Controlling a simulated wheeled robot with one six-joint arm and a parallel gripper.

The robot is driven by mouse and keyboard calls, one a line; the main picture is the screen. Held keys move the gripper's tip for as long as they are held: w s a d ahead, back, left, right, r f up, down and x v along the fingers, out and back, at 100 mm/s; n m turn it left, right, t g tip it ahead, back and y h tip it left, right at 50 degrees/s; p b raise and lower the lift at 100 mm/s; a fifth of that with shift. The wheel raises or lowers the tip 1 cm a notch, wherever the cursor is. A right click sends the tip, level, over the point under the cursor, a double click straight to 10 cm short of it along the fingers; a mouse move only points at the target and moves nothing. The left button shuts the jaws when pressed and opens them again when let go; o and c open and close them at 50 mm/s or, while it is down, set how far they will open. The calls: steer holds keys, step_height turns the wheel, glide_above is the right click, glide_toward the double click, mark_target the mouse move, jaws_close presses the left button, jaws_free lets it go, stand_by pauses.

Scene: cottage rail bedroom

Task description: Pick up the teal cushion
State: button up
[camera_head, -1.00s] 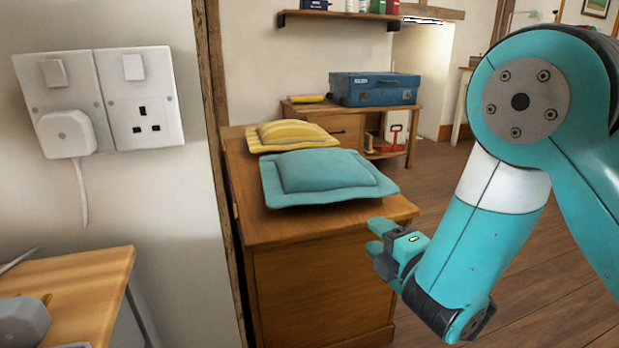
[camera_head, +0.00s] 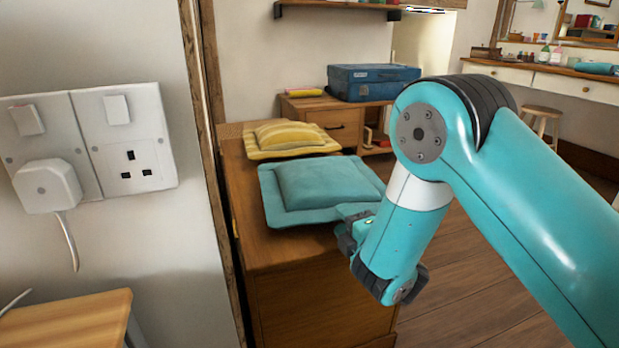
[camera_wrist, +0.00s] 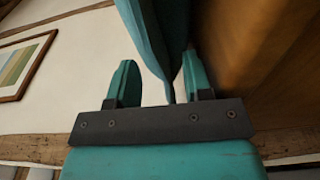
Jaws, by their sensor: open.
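The teal cushion (camera_head: 322,184) lies flat on the near part of the wooden cabinet top (camera_head: 262,245), its right corner reaching the cabinet's right side. My gripper (camera_head: 346,222) is at the cushion's near right edge in the head view, its fingers partly hidden there. In the wrist view my gripper (camera_wrist: 160,82) is open, with its two teal fingers apart. The cushion's edge (camera_wrist: 160,35) shows between the fingers, closer to the right one. I cannot tell whether it touches either finger.
A yellow striped cushion (camera_head: 285,137) lies just behind the teal one. A blue case (camera_head: 372,82) stands on a wooden unit further back. A wall with sockets (camera_head: 130,165) and a wooden post stand close on the left. The floor (camera_head: 470,285) at right is open.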

steer(key=shift+w+d, duration=0.15)
steer(key=shift+d, duration=0.1)
steer(key=shift+a, duration=0.25)
steer(key=shift+c, duration=1.1)
steer(key=shift+a, duration=0.15)
jaws_close()
steer(key=shift+r, duration=0.1)
